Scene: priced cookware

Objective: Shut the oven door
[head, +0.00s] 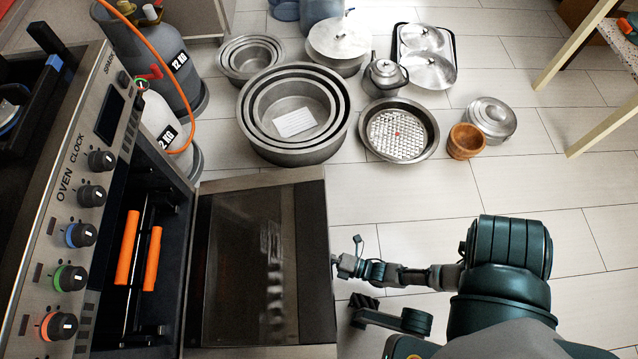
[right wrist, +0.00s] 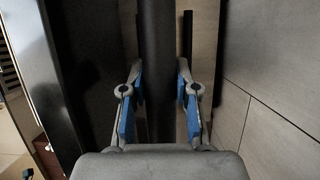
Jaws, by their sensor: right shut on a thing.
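The oven (head: 75,200) stands at the left of the head view. Its door (head: 262,265) is folded down, wide open, with the dark glass facing up. My right gripper (head: 343,262) is at the door's outer edge. In the right wrist view its blue-padded fingers (right wrist: 160,100) sit on both sides of a dark round bar (right wrist: 158,50), apparently the door handle, and are shut on it. In the head view the door's edge hides the bar. My left gripper is not in view.
Orange-handled racks (head: 127,248) show inside the oven cavity. Gas cylinders (head: 165,70) stand behind the oven.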

